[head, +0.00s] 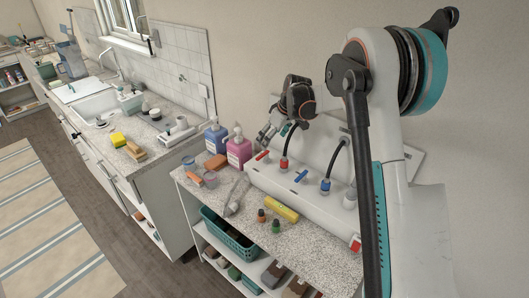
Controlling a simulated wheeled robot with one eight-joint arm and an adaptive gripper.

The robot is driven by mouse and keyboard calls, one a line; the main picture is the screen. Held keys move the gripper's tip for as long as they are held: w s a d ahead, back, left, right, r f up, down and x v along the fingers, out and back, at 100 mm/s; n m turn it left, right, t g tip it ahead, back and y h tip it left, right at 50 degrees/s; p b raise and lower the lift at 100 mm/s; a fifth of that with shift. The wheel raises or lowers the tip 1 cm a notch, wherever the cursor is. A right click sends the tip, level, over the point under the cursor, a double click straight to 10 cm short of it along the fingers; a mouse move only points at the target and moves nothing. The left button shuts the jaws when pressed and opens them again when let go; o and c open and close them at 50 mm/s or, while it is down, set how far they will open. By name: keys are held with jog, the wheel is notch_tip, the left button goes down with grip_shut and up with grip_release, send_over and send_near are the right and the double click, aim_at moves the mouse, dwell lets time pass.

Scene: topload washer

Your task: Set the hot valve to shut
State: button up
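The hot valve's red lever (262,155) sits at the left end of a long white valve box (310,200) on the counter. It looks like a short bar lying across its mount; its exact angle is too small to tell. A red-collared hose fitting (283,164) stands just right of it. The blue lever (300,176) and a blue-collared hose fitting (325,185) are further right on the box. My gripper (265,137) is above and just behind the red lever, apparently clear of it, pointing down-left. Its fingers are small and dark, so their opening is unclear.
Pink (239,150) and blue (216,137) pump bottles stand left of the box. A teal basket (228,235) is on the shelf below. The wall is close behind the box. My arm hides the right side.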

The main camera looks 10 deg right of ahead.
aim_at(263, 154)
jog(key=b+x, duration=0.1)
jog(key=x, duration=0.8)
jog(key=shift+f, duration=0.2)
jog(key=c, duration=1.1)
